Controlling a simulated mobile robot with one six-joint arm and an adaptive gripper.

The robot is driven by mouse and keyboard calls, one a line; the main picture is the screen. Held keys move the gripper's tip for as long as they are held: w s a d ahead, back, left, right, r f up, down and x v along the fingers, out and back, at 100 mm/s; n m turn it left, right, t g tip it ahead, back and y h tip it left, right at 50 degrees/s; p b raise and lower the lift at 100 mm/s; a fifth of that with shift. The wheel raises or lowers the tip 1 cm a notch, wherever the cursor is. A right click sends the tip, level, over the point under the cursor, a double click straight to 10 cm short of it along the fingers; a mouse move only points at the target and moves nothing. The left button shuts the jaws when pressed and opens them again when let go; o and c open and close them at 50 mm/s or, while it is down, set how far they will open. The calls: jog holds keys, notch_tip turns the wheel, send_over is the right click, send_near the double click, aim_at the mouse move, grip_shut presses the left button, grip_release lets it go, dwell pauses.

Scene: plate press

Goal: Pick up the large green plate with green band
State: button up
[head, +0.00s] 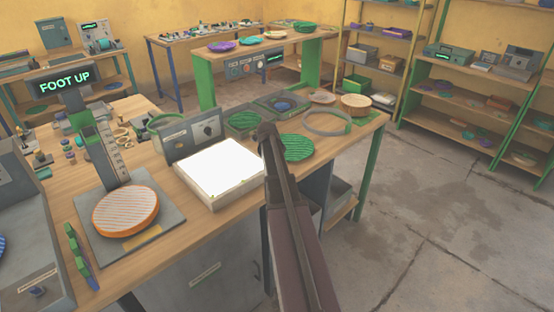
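A green striped disc-shaped plate (297,147) lies on the wooden workbench (345,153), just right of my arm's far end, which partly hides its left side. A second green striped plate (243,121) lies further back on a dark square base. I cannot tell the band colour of either plate, nor which is the large one. A smaller green plate (303,27) sits on the raised table at the back. My dark arm rises from the bottom centre to the bench; my gripper's fingers do not show.
A bright white panel box (220,172) stands left of my arm. The press (97,140) reads FOOT UP, with an orange striped plate (125,211) on its base. A grey-green ring (327,122) lies behind the near green plate. The floor at right is clear.

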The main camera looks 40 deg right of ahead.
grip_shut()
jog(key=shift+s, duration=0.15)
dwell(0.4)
